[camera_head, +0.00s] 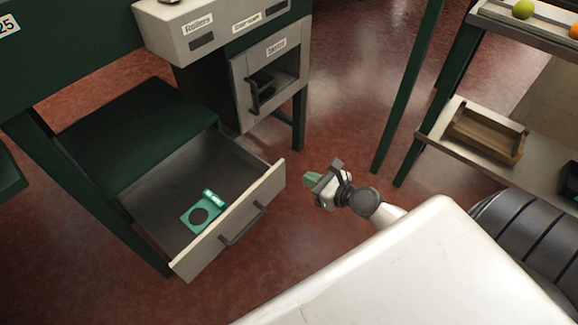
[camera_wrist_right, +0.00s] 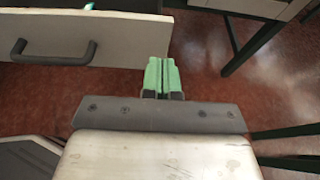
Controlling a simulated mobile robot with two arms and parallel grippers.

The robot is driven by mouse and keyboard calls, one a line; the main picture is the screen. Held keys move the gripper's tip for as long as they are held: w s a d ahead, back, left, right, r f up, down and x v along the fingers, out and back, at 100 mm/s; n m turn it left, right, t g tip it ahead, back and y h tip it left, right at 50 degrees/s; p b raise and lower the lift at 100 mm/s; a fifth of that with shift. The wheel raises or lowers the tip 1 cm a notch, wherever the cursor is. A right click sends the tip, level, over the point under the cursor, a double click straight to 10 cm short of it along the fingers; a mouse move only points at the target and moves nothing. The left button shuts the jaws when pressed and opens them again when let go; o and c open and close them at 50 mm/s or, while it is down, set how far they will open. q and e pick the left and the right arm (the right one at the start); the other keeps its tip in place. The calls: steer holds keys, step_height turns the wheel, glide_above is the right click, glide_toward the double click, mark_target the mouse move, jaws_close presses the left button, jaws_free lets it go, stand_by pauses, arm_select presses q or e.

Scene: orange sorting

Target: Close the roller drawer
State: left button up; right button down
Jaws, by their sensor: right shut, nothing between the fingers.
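The drawer (camera_head: 203,256) at the lower left in the head view is pulled out of the dark green cabinet. It has a pale front and a dark bar handle (camera_head: 243,223). A flat teal piece (camera_head: 190,221) with a round hole lies inside it. My right gripper (camera_head: 309,179) is shut and empty, with green fingertips, just right of the drawer front's right end. My left gripper is not in view.
A unit (camera_head: 225,30) labelled "Rollers" stands above, with a small handled door (camera_head: 242,95) below it. Green table legs (camera_head: 405,100) stand between. Red floor (camera_head: 320,240) is open around the gripper.

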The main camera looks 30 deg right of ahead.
mark_target(281, 165)
steer(key=x, duration=0.6)
steer(key=shift+w+r, duration=0.3)
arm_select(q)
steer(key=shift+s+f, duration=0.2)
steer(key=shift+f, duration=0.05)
arm_select(e)
steer(key=shift+w+a, duration=0.3)
steer(key=shift+w, duration=0.35)
